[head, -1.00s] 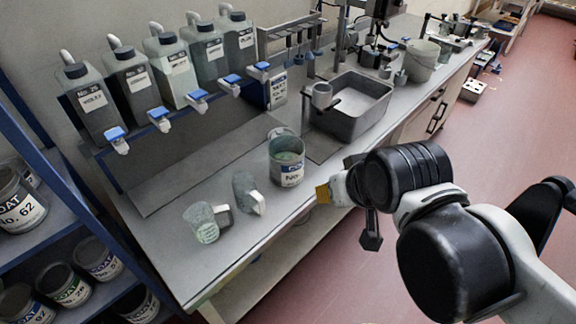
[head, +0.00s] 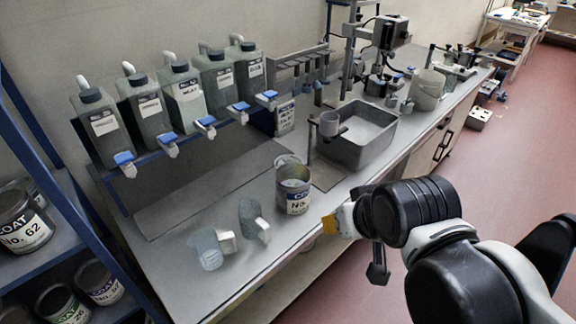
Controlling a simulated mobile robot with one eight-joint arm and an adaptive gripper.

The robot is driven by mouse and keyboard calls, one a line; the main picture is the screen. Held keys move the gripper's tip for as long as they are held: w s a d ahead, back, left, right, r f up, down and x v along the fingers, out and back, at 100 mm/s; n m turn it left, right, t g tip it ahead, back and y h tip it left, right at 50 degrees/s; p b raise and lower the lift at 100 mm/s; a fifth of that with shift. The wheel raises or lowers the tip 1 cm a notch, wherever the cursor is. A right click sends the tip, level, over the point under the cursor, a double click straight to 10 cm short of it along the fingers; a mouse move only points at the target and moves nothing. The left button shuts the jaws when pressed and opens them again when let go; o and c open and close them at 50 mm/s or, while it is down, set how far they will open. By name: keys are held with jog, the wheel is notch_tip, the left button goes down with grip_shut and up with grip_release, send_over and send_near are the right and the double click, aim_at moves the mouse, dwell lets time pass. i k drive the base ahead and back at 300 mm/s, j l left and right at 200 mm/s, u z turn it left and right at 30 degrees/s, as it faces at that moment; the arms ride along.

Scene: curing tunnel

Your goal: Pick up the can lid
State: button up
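An open can (head: 293,196) with a white and blue label stands upright near the front edge of the bench. A pale round rim (head: 287,160) shows just behind its top; it may be the can lid, but I cannot tell whether it leans on the can or lies apart. My gripper (head: 345,222), with a yellow-orange tip, is to the right of the can and past the bench's front edge, apart from the can. Its fingers are mostly hidden by the wrist, so its opening is unclear.
Two clear mugs (head: 210,248) (head: 254,219) lie left of the can on the bench (head: 180,225). A grey sink (head: 355,150) is behind right. Jugs with blue taps (head: 187,97) line the back. A blue shelf (head: 60,250) with paint cans is at left.

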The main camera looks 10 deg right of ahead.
aim_at(280, 161)
jog(key=i+l+u, duration=0.35)
jog(key=i+l, duration=0.15)
jog(key=i+l+u, duration=0.35)
jog(key=i+l, duration=0.3)
